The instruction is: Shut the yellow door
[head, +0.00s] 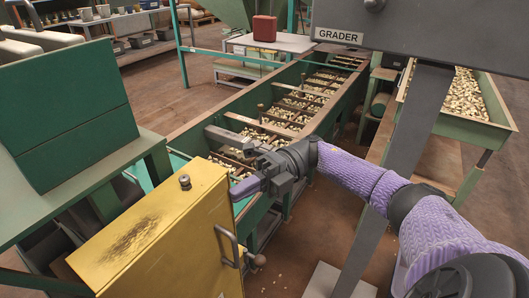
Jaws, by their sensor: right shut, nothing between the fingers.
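The yellow door (205,264) is on a yellow cabinet at the lower left, with a grey bar handle (226,246) on its face. The cabinet's yellow top (150,222) has a dark scorched patch and a small knob. The lower part of the door is cut off by the picture's edge. I cannot tell whether the door stands ajar. My right gripper (238,192) is shut and empty, its tips beside the upper right edge of the yellow cabinet, above the handle. I cannot tell whether they touch it. My left gripper is not in view.
A long green conveyor trough (318,98) with nuts in compartments runs behind the gripper. A grey grader (424,28) with a slanted leg stands at right, near my right arm. A green bin of nuts (473,125) is beyond it. A green machine (65,105) stands at left.

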